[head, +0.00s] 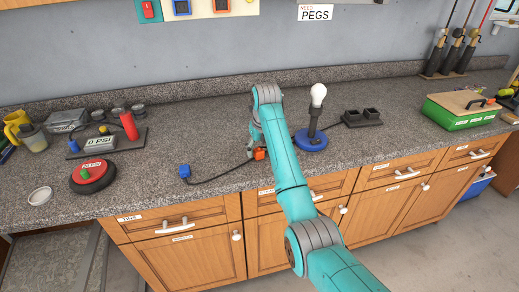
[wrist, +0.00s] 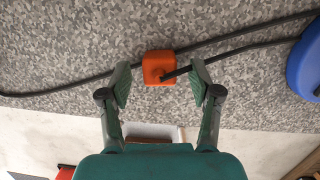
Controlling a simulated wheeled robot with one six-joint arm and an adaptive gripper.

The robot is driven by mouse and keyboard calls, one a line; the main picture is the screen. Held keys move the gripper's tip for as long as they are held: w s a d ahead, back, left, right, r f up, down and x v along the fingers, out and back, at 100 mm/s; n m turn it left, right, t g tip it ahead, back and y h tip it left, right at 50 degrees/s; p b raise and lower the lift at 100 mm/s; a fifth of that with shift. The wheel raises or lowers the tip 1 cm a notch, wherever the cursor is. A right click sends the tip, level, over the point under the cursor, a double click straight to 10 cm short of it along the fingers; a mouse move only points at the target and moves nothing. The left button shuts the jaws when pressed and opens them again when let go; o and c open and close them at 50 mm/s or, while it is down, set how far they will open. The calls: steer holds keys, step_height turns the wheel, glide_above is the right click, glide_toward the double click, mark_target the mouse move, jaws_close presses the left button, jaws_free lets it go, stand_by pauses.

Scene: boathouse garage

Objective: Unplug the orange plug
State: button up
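The orange plug (wrist: 158,67) lies on the speckled worktop with black cord beside it. In the head view the orange plug (head: 260,154) shows just beside my arm's end. My gripper (wrist: 160,74) is open, one finger at each side of the plug with a gap on both sides; I cannot tell its height above the worktop.
A blue plug (head: 185,171) ends the black cord on the left. A black double socket block (head: 362,117) stands right of the lamp. A green box (head: 462,112) is far right; gauges and a red cylinder (head: 130,124) are left. The worktop's front edge is close to the plug.

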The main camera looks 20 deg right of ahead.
steer(key=shift+r, duration=0.1)
step_height(320, 180, up, 7)
steer(key=s, duration=0.1)
steer(key=shift+s, duration=0.25)
stand_by(0.3)
steer(key=shift+d+r, duration=0.1)
jaws_close()
stand_by(0.8)
steer(key=shift+s, duration=0.1)
